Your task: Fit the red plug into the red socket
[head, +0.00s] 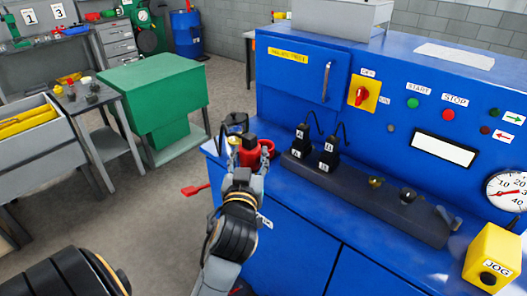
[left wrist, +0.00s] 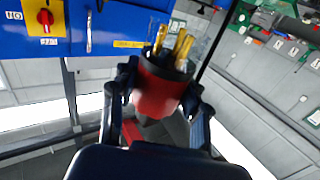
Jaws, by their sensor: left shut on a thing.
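My left gripper (head: 250,165) is shut on the red plug (head: 251,157), held at the left front corner of the blue machine's ledge. In the left wrist view the plug (left wrist: 156,92) sits between the two fingers of the gripper (left wrist: 160,98). Its dark end carries several gold pins that point away from the gripper. In the head view the fingers and a dark block partly hide the plug. A red rounded part (head: 267,147) shows just right of it; I cannot tell whether it is the plug or the socket. The red socket is not clearly seen. My right gripper is not in view.
Black plugs marked A and B (head: 328,160) stand on a dark rail (head: 385,207) along the blue machine's ledge (head: 290,190). A black labelled part (head: 235,124) is behind my gripper. A yellow JOG box (head: 494,256) is at right. A green cabinet (head: 155,95) stands at left.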

